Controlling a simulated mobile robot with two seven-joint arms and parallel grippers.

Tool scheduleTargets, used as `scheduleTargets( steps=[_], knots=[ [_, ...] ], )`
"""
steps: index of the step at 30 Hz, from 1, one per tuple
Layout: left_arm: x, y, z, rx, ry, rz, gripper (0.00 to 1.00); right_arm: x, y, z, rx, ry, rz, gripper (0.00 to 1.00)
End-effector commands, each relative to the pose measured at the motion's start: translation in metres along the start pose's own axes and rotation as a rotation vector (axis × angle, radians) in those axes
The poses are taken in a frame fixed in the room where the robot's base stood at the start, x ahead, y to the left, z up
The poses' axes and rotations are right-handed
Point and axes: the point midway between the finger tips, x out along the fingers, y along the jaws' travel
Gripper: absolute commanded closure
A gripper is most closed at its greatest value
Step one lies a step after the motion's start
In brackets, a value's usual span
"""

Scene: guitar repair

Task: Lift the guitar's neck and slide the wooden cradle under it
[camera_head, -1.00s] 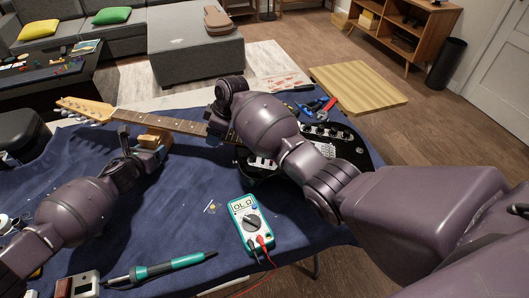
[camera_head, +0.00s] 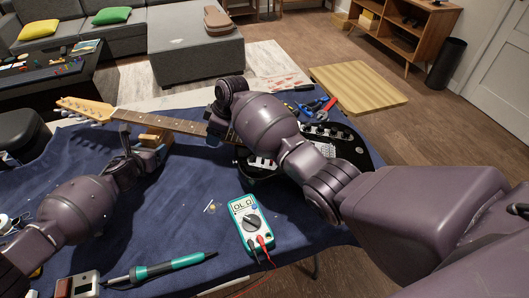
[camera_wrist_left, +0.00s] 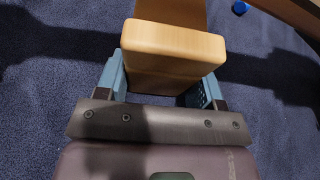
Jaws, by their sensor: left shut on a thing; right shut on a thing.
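The electric guitar lies across the table, its black body (camera_head: 345,145) at the right and its neck (camera_head: 165,122) running left to the pale headstock (camera_head: 85,107). My right gripper (camera_head: 217,133) is shut at the neck near the body; my own arm hides most of its fingers. The wooden cradle (camera_head: 157,136) is at the near side of the neck, partly overlapped by it in the head view; I cannot tell how far under it reaches. My left gripper (camera_head: 150,155) is shut on the cradle, whose pale block (camera_wrist_left: 172,58) sits between the blue fingers in the left wrist view.
A multimeter (camera_head: 250,222) with red and black leads and a soldering iron (camera_head: 160,268) lie on the blue cloth (camera_head: 180,225) in front. Pliers and other hand tools (camera_head: 305,108) lie behind the guitar body. The cloth between left arm and multimeter is mostly clear.

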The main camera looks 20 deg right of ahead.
Motion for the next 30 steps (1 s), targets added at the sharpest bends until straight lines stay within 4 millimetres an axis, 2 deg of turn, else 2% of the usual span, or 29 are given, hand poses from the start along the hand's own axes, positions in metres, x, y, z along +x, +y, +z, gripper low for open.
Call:
scheduleTargets(
  steps=[1,11,12,17,30],
  knots=[
    [-0.0003,0.0000,0.0030,0.001,-0.003,0.000,0.62,-0.0070,0.0012,-0.0071,-0.007,0.012,0.009,0.87],
    [0.0001,0.0002,0.0018,-0.001,-0.003,0.000,0.62,-0.0070,0.0013,-0.0071,-0.007,0.012,0.009,0.87],
    [0.0001,0.0002,0.0017,0.000,-0.003,0.000,0.32,-0.0070,0.0013,-0.0071,-0.007,0.012,0.009,0.87],
    [0.0001,0.0002,0.0014,0.000,-0.003,0.000,0.09,-0.0070,0.0013,-0.0070,-0.007,0.011,0.009,0.87],
    [-0.0001,0.0003,0.0001,0.000,-0.001,0.001,0.13,-0.0068,0.0013,-0.0068,-0.007,0.011,0.009,0.87]
  ],
)
